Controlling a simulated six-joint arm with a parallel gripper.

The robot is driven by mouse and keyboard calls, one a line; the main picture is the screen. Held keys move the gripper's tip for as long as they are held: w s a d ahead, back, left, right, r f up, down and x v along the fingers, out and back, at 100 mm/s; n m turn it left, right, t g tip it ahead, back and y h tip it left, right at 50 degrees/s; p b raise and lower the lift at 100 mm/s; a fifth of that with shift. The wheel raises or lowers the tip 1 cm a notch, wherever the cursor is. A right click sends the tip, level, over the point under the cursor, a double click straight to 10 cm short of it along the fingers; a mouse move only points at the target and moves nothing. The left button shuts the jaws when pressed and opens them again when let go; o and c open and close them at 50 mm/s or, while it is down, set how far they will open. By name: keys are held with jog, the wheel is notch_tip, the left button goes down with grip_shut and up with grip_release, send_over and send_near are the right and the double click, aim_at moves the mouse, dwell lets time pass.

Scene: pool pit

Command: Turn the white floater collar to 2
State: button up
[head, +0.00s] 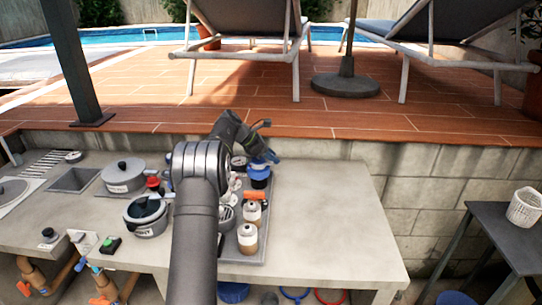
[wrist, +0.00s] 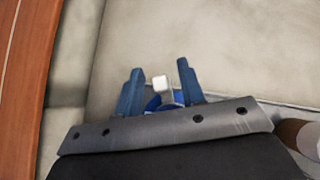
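My gripper (wrist: 159,66) is open in the wrist view, with its two blue fingers apart. A small white block-shaped part (wrist: 161,82) shows between the fingers, above a round blue part (wrist: 166,101). I cannot tell whether the fingers touch either one. In the head view my gripper (head: 270,155) is over the back of the counter, just above a blue-topped dark item (head: 259,172). I cannot tell for certain which part is the white floater collar. No numbers can be read on it, and my gripper's body hides much of the area.
On the counter (head: 335,215), two brown-and-white jars (head: 248,238), an orange-red part (head: 256,195) and a gauge (head: 239,163) crowd near my arm. Grey lidded pots (head: 123,175) stand left. The counter's right side is clear. A block wall (head: 310,149) rises close behind.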

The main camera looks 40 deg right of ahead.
grip_shut()
jog(key=shift+s+a+m+g, duration=0.1)
jog(key=shift+s+m+g, duration=0.1)
jog(key=shift+m+g, duration=0.3)
jog(key=shift+s+a+m+g+y, duration=0.25)
jog(key=shift+m+g+y, duration=0.25)
jog(key=shift+m, duration=0.35)
jog(key=shift+s+a+m+g+y, duration=0.3)
jog(key=shift+m+y, duration=0.25)
jog(key=shift+m, duration=0.35)
jog(key=shift+s+a+m+g+y, duration=0.2)
jog(key=shift+m+g+y, duration=0.35)
jog(key=shift+m, duration=0.3)
grip_release()
